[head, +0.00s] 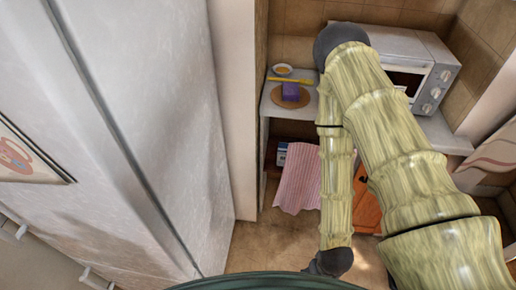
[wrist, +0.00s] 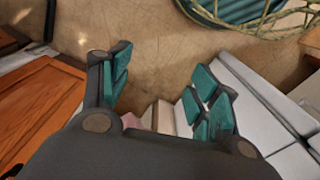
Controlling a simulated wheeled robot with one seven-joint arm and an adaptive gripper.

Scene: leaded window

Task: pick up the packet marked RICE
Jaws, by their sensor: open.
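I cannot read the word RICE on anything in either view. A small purple block (head: 290,91) sits on a round brown board (head: 292,102) on the counter in the head view. A small blue and white item (head: 282,152) shows partly in the dark opening under the counter, beside a pink striped cloth; its label is too small to read. My gripper (wrist: 160,88) is open and empty in the wrist view, its teal-padded fingers spread above the floor. In the head view the fingers cannot be made out at the arm's low end.
The counter (head: 270,107) also holds a small bowl (head: 282,69), a yellow utensil (head: 290,80) and a microwave (head: 432,76). The pink cloth (head: 299,178) hangs over the opening's front. An orange-brown wooden panel (wrist: 38,105) is close left of my gripper. Floor (wrist: 150,45) is bare between.

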